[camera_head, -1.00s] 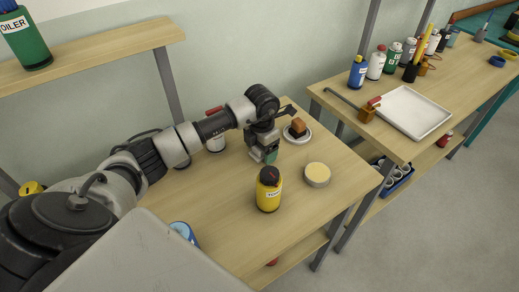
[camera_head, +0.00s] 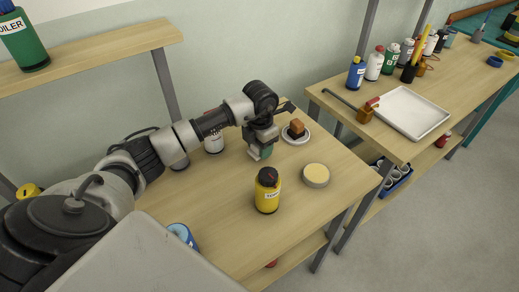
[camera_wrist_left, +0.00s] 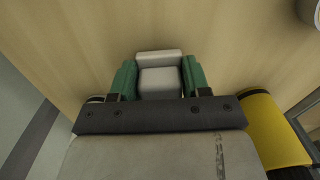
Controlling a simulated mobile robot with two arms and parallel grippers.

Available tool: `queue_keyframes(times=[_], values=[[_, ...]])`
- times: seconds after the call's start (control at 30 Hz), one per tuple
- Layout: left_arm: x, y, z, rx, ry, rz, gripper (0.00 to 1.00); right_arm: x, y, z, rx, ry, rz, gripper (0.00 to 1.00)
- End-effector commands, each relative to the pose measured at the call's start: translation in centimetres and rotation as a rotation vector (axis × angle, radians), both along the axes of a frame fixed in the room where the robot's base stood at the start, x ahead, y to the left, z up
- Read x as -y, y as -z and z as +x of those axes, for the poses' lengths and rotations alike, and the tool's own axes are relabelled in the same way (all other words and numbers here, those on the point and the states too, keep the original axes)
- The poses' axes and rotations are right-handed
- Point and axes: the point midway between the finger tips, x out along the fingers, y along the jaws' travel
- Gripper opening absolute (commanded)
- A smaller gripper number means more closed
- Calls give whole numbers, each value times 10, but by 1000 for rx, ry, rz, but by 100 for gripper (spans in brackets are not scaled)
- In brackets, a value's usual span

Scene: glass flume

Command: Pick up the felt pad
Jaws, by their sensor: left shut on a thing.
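The felt pad (camera_wrist_left: 160,78) is a pale grey block in the left wrist view, with a lighter raised band along its far side. My left gripper (camera_head: 261,153) is shut on it, with a green fingertip at each side of the block. In the head view the gripper points down over the middle of the near table, behind the yellow bottle. The pad itself is mostly hidden there by the fingers. Whether it clears the tabletop is hard to tell. My right gripper is not in view.
A yellow bottle (camera_head: 267,197) and a round cream-topped tin (camera_head: 316,178) stand in front of the gripper. A brown block (camera_head: 297,127) sits on a white dish (camera_head: 303,140) to its right. A white bottle (camera_head: 214,144) stands behind my arm. The table's front right is clear.

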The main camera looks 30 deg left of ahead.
Motion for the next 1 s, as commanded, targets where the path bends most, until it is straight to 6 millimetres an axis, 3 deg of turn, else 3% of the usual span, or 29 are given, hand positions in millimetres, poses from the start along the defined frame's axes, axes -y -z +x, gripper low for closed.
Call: queue_keyframes(times=[0.17, 0.4, 0.6, 0.8, 1.0], values=[[3, -30, 0, 5, 4, 0, 24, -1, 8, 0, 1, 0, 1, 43], [55, -61, -23, 5, 7, -1, 24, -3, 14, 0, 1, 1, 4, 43], [88, -84, -38, 4, 5, 0, 24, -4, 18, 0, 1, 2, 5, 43], [104, -94, -46, 1, 2, 1, 24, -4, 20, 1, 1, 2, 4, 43], [107, -96, -47, 0, 0, 1, 24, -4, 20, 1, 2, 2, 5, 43]])
